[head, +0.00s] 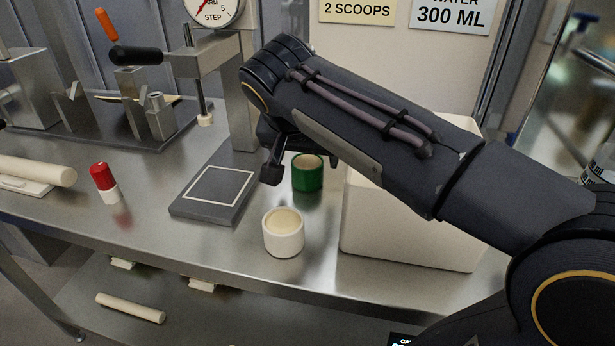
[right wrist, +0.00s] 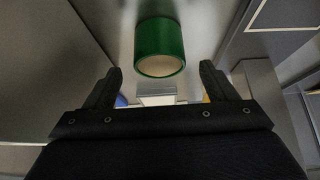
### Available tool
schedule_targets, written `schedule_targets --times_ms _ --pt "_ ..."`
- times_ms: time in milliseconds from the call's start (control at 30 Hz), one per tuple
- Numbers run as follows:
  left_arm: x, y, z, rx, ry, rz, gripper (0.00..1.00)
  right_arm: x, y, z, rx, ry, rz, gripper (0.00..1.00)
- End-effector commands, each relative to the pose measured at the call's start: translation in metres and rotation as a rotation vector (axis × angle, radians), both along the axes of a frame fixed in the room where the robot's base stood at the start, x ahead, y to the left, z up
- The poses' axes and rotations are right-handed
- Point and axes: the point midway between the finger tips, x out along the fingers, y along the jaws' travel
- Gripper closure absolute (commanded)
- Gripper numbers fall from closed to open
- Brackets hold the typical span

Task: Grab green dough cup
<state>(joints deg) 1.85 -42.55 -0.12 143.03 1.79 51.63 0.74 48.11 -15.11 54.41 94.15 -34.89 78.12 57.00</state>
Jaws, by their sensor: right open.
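The green dough cup (head: 307,174) stands upright on the steel counter, behind a white cup and left of a white bin. The right jaws are open and empty. My left gripper does not show.
A white cup (head: 283,233) with pale contents stands in front of the green cup. A large white bin (head: 400,235) is on the right. A dark square plate (head: 212,196) lies left, with a red-and-white bottle (head: 104,184) beyond it. A dial press (head: 228,75) stands behind.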

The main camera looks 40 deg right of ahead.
Motion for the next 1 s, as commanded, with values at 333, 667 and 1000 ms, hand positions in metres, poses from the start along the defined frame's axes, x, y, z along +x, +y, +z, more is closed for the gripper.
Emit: schedule_targets --times_ms 333,667,1000 --pt "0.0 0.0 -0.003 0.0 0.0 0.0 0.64 0.003 -0.004 -0.007 0.0 0.0 0.0 0.29" --pt "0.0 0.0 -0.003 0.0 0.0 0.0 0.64 0.003 -0.004 -0.007 -0.001 -0.001 0.0 0.72" --pt "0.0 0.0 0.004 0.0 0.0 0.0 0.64 0.003 -0.004 0.005 -0.001 -0.003 0.001 0.73"
